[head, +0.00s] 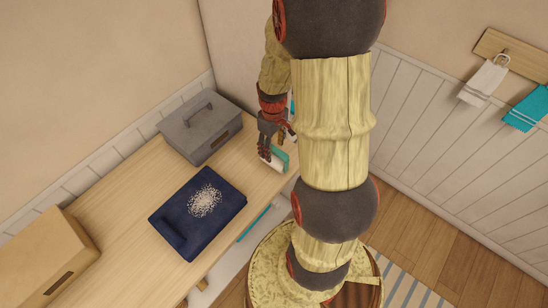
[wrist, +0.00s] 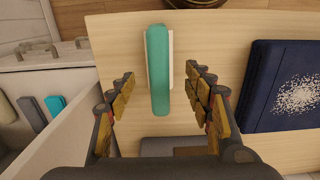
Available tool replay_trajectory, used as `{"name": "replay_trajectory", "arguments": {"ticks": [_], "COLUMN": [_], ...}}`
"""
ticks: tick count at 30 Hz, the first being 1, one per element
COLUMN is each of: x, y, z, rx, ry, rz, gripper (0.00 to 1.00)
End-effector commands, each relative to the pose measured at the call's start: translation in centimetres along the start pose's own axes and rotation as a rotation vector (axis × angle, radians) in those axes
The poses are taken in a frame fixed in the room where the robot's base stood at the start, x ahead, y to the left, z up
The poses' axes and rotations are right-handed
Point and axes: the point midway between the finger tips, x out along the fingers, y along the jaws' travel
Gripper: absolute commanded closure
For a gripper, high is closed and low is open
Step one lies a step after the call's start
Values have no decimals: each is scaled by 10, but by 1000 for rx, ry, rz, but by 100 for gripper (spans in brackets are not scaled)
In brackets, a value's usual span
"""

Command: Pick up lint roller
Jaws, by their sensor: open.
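The lint roller, with a teal handle or cover and a white part, lies at the far right end of the wooden top in the head view (head: 281,158). In the wrist view the lint roller (wrist: 158,70) runs lengthwise between my fingers, its white part showing beside and under the teal. My gripper (head: 270,147) is right at it in the head view. In the wrist view my gripper (wrist: 162,84) is open, with one finger on each side and a visible gap to the roller on both sides.
A grey lidded box (head: 200,127) stands behind on the wooden top (head: 130,190). A dark blue folded cloth (head: 190,225) with a white speckled patch lies in front of it. A wooden box (head: 45,255) is at the left. Towels (head: 485,82) hang on the right wall.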

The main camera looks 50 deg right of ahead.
Motion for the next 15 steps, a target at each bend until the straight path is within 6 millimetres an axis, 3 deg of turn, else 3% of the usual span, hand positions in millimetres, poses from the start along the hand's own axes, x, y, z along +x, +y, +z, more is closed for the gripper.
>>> {"name": "replay_trajectory", "arguments": {"ticks": [9,15], "x": [43,57], "y": [0,1], "z": [4,4], "rx": [0,0], "ry": [-2,1], "rz": [-1,0], "gripper": [48,48]}}
